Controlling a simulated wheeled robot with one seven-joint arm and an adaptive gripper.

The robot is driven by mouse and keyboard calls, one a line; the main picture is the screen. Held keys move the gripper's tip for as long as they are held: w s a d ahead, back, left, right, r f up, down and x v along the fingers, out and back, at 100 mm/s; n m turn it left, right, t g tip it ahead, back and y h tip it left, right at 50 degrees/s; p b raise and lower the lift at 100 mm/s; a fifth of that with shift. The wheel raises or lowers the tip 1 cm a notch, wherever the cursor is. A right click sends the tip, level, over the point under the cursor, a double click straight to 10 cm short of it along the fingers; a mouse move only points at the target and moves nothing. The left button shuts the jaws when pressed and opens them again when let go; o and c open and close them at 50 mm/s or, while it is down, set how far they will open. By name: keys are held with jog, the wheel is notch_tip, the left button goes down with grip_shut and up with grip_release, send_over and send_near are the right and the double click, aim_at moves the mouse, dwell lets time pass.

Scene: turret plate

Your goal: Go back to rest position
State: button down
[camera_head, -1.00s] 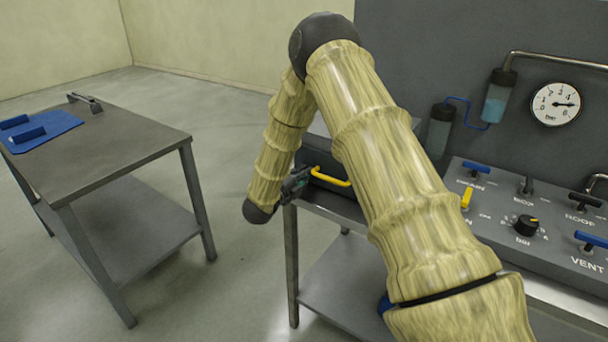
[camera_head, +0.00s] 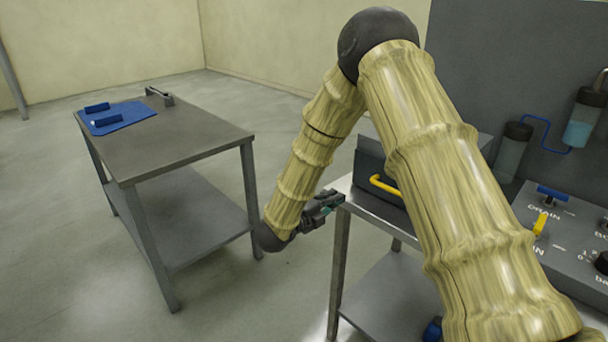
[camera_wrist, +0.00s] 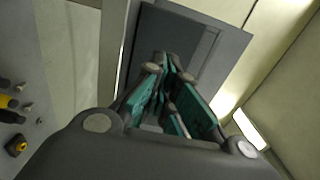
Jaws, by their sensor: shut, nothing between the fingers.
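My gripper (camera_head: 328,203) is at the end of my bent arm, between the two tables in the head view. It is just left of the box with the yellow handle and close to that table's corner. In the wrist view, its green-padded fingers (camera_wrist: 166,72) are together at the tips with nothing between them. A dark grey panel or box lies beyond the fingertips there; I cannot tell which.
A grey table (camera_head: 185,140) at the left bears a blue mat (camera_head: 128,112) with blue pieces. The right table (camera_head: 340,222) bears a dark box with a yellow handle (camera_head: 384,186) and a control panel (camera_head: 560,235). Open floor (camera_head: 255,300) lies between the tables.

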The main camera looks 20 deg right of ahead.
jog(key=s+a+f+n+y, duration=0.35)
jog(key=s+f+n, duration=0.2)
jog(key=f, duration=0.45)
jog(key=s+a+f+n+t+y, duration=0.15)
jog(key=s+f+n+y, duration=0.25)
jog(key=f+n, duration=0.45)
jog(key=s+a+f+n+y, duration=0.3)
jog(key=s+f+n+y, duration=0.15)
jog(key=f, duration=0.65)
jog(key=s+a+f+n+g+y, duration=0.1)
jog(key=s+f+n+g, duration=0.1)
jog(key=s, duration=0.8)
jog(key=s+a+f+n+g+y, duration=0.2)
jog(key=s+n, duration=0.4)
jog(key=s, duration=0.4)
jog(key=s+a+f+n+g+y, duration=0.1)
jog(key=s+f+n+g, duration=0.3)
jog(key=s, duration=0.7)
jog(key=shift+a+f+y, duration=0.4)
jog(key=shift+a+f, duration=0.05)
jog(key=shift+a, duration=0.15)
jog(key=shift+g, duration=0.25)
